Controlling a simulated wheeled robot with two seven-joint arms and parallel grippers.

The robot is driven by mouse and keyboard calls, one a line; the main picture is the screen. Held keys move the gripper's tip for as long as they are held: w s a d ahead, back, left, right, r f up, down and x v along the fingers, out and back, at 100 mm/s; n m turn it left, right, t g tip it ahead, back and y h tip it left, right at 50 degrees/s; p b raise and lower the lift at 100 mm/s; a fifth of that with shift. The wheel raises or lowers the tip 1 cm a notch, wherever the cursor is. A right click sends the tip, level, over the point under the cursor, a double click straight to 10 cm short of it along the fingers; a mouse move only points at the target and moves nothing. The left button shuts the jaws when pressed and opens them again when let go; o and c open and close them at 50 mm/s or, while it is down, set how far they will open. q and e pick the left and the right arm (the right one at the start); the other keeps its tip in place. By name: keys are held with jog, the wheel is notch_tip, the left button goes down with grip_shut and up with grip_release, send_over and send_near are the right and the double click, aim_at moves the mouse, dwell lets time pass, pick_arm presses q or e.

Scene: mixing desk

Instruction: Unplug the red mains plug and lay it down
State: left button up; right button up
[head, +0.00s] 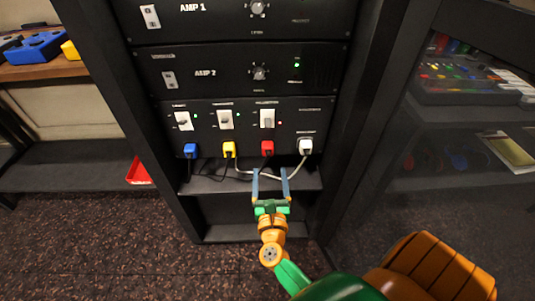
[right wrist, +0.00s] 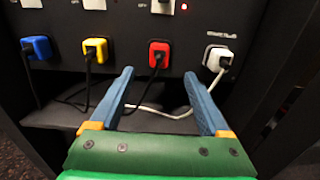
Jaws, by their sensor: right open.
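The red mains plug (head: 267,148) sits in its socket on the lower rack panel, between the yellow plug and the white plug. In the right wrist view the red plug (right wrist: 159,53) has a black cable hanging from it. My right gripper (head: 270,173) is open and empty, its two blue fingers pointing at the panel just below the red plug. In the right wrist view its fingers (right wrist: 158,77) stand apart to the left and right of the red plug's cable, short of the plug. My left gripper is not in view.
A blue plug (head: 191,150), a yellow plug (head: 229,149) and a white plug (head: 306,146) sit in the same row. The white cable loops below the red plug. A rack shelf (head: 215,184) lies beneath. A glass-fronted cabinet (head: 450,150) stands right.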

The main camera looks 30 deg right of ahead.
aim_at(268, 153)
jog(key=shift+w, duration=0.1)
jog(key=b+x, duration=0.2)
jog(key=x, duration=0.5)
jog(key=shift+w+d+f, duration=0.1)
jog(key=shift+w+d, duration=0.05)
jog(key=shift+w, duration=0.1)
jog(key=shift+w+d, duration=0.3)
jog(key=shift+w, duration=0.2)
jog(key=shift+b, duration=0.3)
dwell(0.4)
grip_shut()
dwell(0.4)
